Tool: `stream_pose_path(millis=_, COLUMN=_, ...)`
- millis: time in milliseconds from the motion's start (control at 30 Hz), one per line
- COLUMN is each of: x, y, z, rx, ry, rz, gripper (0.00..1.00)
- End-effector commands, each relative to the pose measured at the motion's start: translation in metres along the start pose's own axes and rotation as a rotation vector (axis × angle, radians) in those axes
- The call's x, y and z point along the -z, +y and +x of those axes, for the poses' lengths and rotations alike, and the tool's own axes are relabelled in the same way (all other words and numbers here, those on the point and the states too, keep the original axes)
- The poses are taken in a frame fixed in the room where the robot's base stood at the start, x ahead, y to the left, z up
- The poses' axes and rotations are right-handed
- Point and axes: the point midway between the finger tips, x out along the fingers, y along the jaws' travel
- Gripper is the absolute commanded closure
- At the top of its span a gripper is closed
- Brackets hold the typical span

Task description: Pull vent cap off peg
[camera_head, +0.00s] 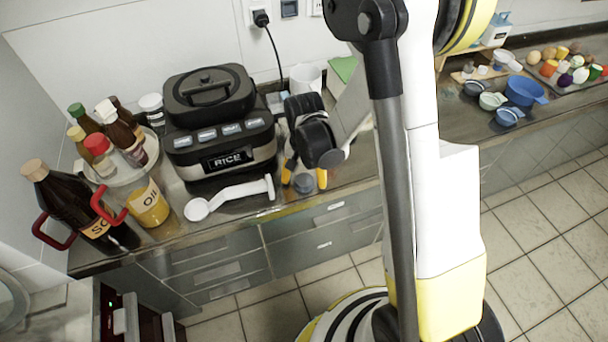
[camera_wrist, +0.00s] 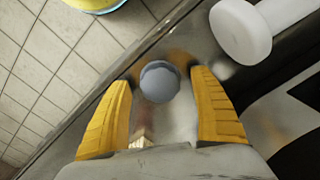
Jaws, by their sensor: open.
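A small round blue-grey piece, which looks like the vent cap (camera_wrist: 159,82), sits near the counter's front edge. It also shows in the head view (camera_head: 304,183). My gripper (camera_wrist: 161,82) is over it with its yellow fingers open, one on each side. Gaps show between the cap and both fingers in the wrist view. In the head view my gripper (camera_head: 305,175) points down at the counter, right of the rice cooker. No peg is visible; anything under the cap is hidden.
A white long-handled utensil (camera_head: 230,195) lies close left of the cap, in front of the black rice cooker (camera_head: 217,120). Bottles (camera_head: 75,205) and an oil jar (camera_head: 148,203) stand at the left. A white cup (camera_head: 306,78) stands behind my gripper. Bowls (camera_head: 523,91) are far right.

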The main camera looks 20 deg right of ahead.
Motion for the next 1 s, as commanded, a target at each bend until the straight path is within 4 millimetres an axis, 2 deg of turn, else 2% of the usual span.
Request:
stream_pose_path(millis=267, x=0.0001, y=0.0, z=0.0015, rx=0.0, ry=0.0, rz=0.0, gripper=0.27)
stream_pose_path(millis=300, x=0.0001, y=0.0, z=0.0014, rx=0.0, ry=0.0, rz=0.0, gripper=0.32)
stream_pose_path(millis=467, x=0.0001, y=0.0, z=0.0014, rx=0.0, ry=0.0, rz=0.0, gripper=0.81)
stream_pose_path(millis=500, x=0.0001, y=-0.0001, z=0.0014, rx=0.0, ry=0.0, rz=0.0, gripper=0.83)
stream_pose_path(millis=567, x=0.0001, y=-0.0001, z=0.0014, rx=0.0, ry=0.0, rz=0.0, gripper=0.83)
stream_pose_path(millis=600, x=0.0001, y=-0.0001, z=0.0014, rx=0.0, ry=0.0, rz=0.0, gripper=0.64)
stream_pose_path(millis=700, x=0.0001, y=-0.0001, z=0.0014, rx=0.0, ry=0.0, rz=0.0, gripper=0.91)
stream_pose_path(millis=1000, x=0.0, y=-0.0001, z=-0.005, rx=0.0, ry=0.0, rz=0.0, gripper=0.91)
